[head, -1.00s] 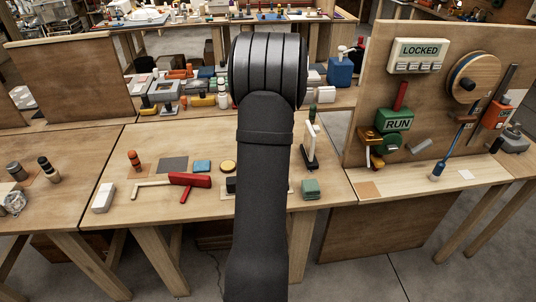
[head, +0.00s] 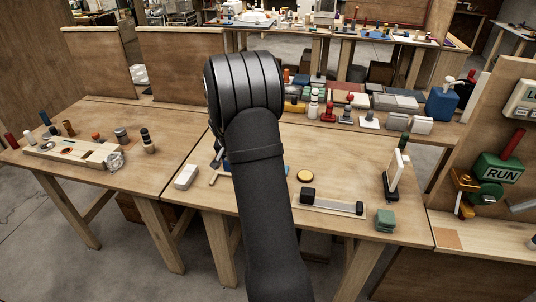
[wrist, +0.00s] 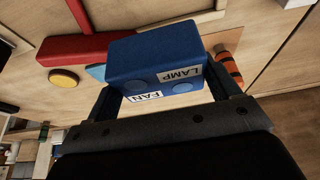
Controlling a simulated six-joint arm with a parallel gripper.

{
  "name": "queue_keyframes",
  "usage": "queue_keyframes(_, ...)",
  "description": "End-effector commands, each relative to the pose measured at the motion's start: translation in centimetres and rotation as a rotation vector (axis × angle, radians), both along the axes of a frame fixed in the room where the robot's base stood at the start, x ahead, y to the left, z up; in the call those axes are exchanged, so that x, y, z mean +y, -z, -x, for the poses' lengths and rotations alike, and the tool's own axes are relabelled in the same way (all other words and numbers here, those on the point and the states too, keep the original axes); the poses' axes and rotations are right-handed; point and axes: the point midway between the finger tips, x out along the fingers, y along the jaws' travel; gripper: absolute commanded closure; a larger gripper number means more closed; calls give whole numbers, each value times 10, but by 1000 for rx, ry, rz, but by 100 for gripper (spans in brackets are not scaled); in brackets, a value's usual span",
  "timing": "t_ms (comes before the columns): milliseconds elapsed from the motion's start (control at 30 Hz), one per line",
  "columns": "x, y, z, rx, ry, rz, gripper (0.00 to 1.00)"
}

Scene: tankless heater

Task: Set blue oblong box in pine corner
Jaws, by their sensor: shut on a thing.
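A blue oblong box (wrist: 155,55) with LAMP and FAN labels and two round blue buttons fills the middle of the wrist view. My gripper (wrist: 164,88) is shut on it, one dark finger at each side. The box hangs above the bench, its height unclear. In the head view my arm hides most of the gripper; a small blue part (head: 217,153) shows at its left edge, and I cannot tell if it is the box. Tan square patches show on the wood, one on the right bench (head: 447,238); I cannot tell which spot is the pine corner.
Below the box lie a red bar (wrist: 85,46), a yellow disc (wrist: 64,78) and an orange-black striped cylinder (wrist: 229,68). A white block (head: 186,176), a slider track (head: 330,203) and a green block (head: 385,220) lie on the middle bench. The left bench holds several small items.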

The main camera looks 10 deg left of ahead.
Motion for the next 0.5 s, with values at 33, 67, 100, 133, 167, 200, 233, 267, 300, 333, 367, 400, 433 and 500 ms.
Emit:
queue_keyframes(33, 12, 0, 6, 0, -2, 0, 50)
queue_keyframes(67, 17, 1, 9, 0, -2, 0, 50)
queue_keyframes(100, 22, 1, 11, 0, 1, 0, 50)
queue_keyframes(133, 26, 1, 13, 0, 1, 1, 50)
queue_keyframes(167, 28, 1, 15, -1, 1, 1, 50)
queue_keyframes(200, 31, 1, 16, -1, 3, 0, 50)
queue_keyframes(233, 32, 1, 17, -1, 4, -1, 50)
queue_keyframes(267, 33, 1, 17, -1, 5, -1, 50)
queue_keyframes(300, 33, 1, 17, -1, 5, -1, 50)
queue_keyframes(333, 33, 1, 17, -1, 5, -1, 50)
queue_keyframes(367, 33, 1, 17, -1, 5, -1, 50)
queue_keyframes(400, 33, 1, 17, -1, 5, -1, 50)
queue_keyframes(433, 33, 1, 17, 0, 5, -1, 50)
queue_keyframes(500, 33, 1, 17, 0, 5, -1, 50)
